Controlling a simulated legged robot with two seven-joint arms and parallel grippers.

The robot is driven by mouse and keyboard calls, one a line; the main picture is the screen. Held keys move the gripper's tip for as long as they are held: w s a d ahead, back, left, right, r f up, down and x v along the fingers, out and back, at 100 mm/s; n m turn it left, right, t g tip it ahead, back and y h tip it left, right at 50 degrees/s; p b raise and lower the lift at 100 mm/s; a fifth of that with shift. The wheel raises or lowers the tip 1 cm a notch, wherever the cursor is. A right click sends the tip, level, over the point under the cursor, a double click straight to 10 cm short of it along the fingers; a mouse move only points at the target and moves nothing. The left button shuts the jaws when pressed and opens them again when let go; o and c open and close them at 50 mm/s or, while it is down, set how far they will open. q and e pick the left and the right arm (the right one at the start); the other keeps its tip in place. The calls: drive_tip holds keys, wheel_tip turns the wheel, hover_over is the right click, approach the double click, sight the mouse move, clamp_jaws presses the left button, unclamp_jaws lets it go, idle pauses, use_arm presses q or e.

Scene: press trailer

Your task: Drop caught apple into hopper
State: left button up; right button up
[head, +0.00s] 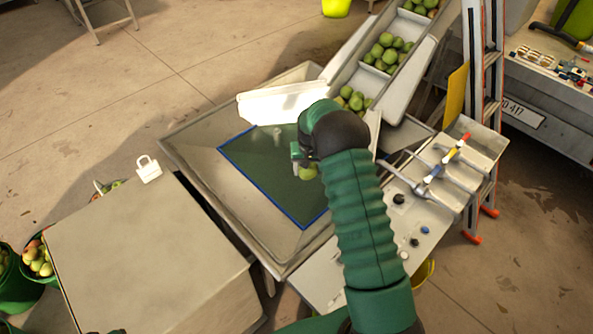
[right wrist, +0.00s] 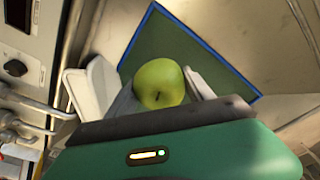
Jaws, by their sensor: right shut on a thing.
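My right gripper (head: 303,163) reaches over the hopper and is shut on a green apple (head: 308,173). In the right wrist view the apple (right wrist: 159,83) sits between the two pale fingers of my gripper (right wrist: 165,88). The hopper (head: 197,149) is a wide metal tray with sloping walls and a dark green, blue-edged square (head: 262,170) at its bottom. The apple is above this square; its height over it is hard to tell. My left gripper is not in view.
A chute (head: 409,30) with green apples in compartments slopes down to the hopper's far right. A control panel (head: 413,222) with knobs and levers lies at the right. A ladder (head: 482,80) stands behind it. A grey box (head: 150,265) stands at the left front, near baskets of apples (head: 38,262).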

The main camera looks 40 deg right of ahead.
wheel_tip(320, 180, down, 6)
drive_tip(key=b, duration=0.3)
drive_tip(key=shift+d+b, duration=0.25)
drive_tip(key=shift+b, duration=0.1)
drive_tip(key=o, duration=1.4)
drive_tip(key=shift+w+a, duration=0.1)
drive_tip(key=shift+o, duration=1)
drive_tip(key=shift+d, duration=0.2)
drive_tip(key=shift+f, duration=0.1)
drive_tip(key=r, duration=0.5)
drive_tip(key=s+a+r, duration=0.1)
drive_tip(key=r, duration=0.5)
drive_tip(key=s+r, duration=0.1)
drive_tip(key=r, duration=0.4)
drive_tip(key=shift+a+r, duration=0.2)
drive_tip(key=shift+r, duration=0.1)
